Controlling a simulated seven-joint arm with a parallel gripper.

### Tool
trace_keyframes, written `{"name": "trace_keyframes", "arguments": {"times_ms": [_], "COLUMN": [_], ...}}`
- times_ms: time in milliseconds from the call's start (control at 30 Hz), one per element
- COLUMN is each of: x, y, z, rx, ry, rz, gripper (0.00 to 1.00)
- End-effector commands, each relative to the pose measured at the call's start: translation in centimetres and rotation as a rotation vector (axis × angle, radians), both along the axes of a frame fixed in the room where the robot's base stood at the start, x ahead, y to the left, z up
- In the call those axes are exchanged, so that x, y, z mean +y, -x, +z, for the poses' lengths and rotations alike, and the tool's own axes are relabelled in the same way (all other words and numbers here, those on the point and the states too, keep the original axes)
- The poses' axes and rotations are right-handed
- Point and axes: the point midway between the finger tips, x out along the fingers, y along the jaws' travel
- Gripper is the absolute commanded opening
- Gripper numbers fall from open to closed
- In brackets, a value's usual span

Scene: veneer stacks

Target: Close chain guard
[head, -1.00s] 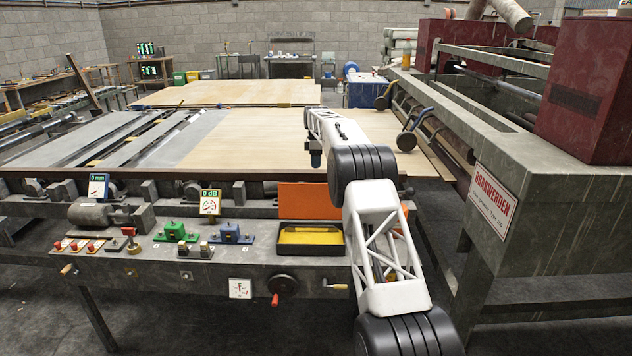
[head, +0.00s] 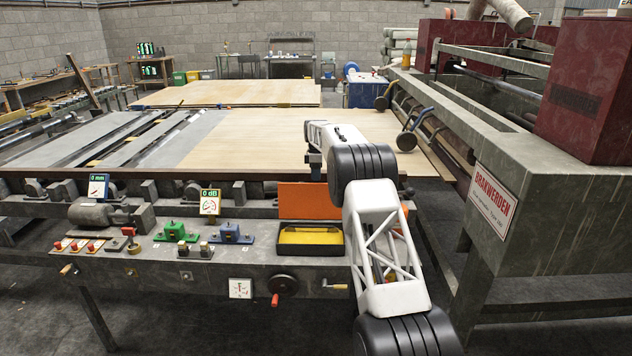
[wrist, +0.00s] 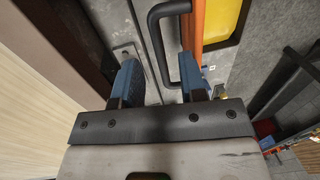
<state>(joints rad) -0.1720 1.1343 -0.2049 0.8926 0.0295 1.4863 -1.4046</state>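The chain guard is an orange lid (head: 310,197) standing upright at the back of a shallow black-edged box with a yellow inside (head: 311,237), so it is open. In the wrist view the lid (wrist: 196,30) appears edge-on, with a black U-shaped handle (wrist: 157,38) on its back side. My gripper (wrist: 159,60) is open, its two blue fingers apart. The handle's long bar shows between the fingers; I cannot tell whether either finger touches it. In the head view my gripper (head: 315,170) is behind the lid, partly hidden by my arm.
A veneer sheet (head: 250,140) lies on the table behind the lid. A green block (head: 175,231), a blue block (head: 231,233) and a gauge sign (head: 210,203) stand left of the box. A black handwheel (head: 283,284) sits on the front panel below it. A large machine (head: 545,200) stands at right.

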Motion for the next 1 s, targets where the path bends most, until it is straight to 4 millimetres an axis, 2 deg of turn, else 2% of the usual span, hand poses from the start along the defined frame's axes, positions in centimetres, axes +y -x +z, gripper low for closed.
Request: {"name": "trace_keyframes", "arguments": {"times_ms": [233, 633, 867, 900, 1000], "x": [0.0, 0.0, 0.0, 0.0, 0.0], "y": [0.4, 0.5, 0.5, 0.5, 0.5], "z": [-2.1, -2.6, -2.6, -2.6, -2.6], "rx": [0.0, -0.001, -0.001, -0.001, -0.001], "ry": [0.0, -0.001, -0.001, -0.001, 0.0], "rz": [0.0, 0.0, 0.0, 0.0, 0.001], "gripper": [0.39, 0.39, 0.03, 0.0, 0.0]}}
